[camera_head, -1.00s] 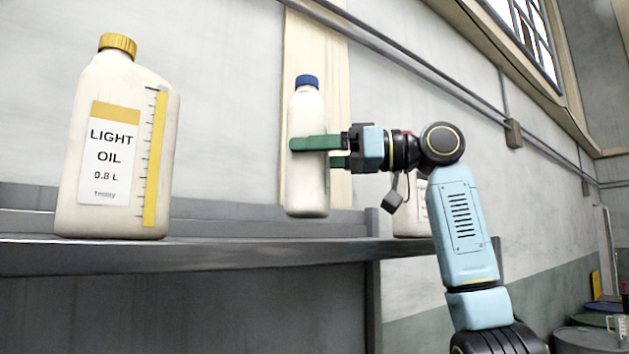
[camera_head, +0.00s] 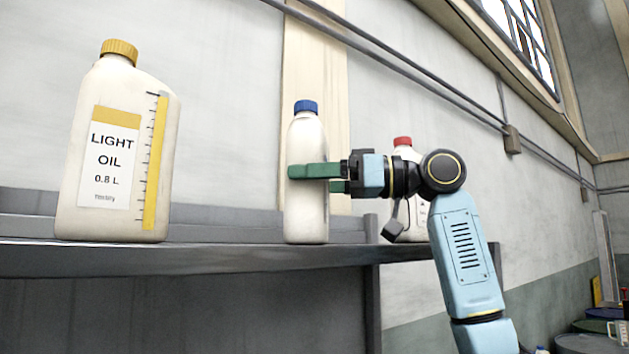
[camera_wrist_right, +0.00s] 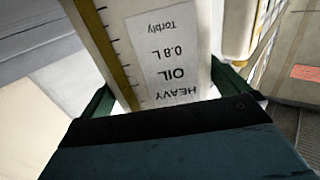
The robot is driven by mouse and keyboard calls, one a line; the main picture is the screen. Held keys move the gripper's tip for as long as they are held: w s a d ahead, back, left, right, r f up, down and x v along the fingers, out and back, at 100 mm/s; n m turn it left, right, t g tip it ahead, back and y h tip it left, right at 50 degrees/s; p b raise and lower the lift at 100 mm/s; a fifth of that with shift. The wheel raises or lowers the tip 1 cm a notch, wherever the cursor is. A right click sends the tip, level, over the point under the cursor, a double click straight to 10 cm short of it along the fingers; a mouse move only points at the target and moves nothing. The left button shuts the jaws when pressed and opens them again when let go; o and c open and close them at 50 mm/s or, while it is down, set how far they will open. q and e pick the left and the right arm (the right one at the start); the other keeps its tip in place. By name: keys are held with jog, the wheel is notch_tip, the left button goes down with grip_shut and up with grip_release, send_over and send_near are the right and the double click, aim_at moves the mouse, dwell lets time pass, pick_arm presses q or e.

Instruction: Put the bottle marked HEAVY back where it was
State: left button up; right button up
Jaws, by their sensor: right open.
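The bottle marked HEAVY (camera_head: 307,220) is white with a blue cap and stands upright on the shelf in the head view. Its HEAVY OIL 0.8 L label (camera_wrist_right: 175,50) shows upside down in the right wrist view. My right gripper (camera_head: 310,178) is open around the bottle's middle, with one green finger in front of it and the other partly hidden behind. In the right wrist view the fingers lie on either side of the bottle. My left gripper is not in view.
A larger bottle marked LIGHT OIL (camera_head: 118,150), with a yellow cap, stands on the shelf (camera_head: 200,258) at the left. A red-capped bottle (camera_head: 403,143) stands at the right, partly hidden by my right arm. The shelf between the LIGHT and HEAVY bottles is clear.

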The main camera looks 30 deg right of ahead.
jog(key=b+v, duration=0.2)
jog(key=v, duration=1)
jog(key=shift+b, duration=0.3)
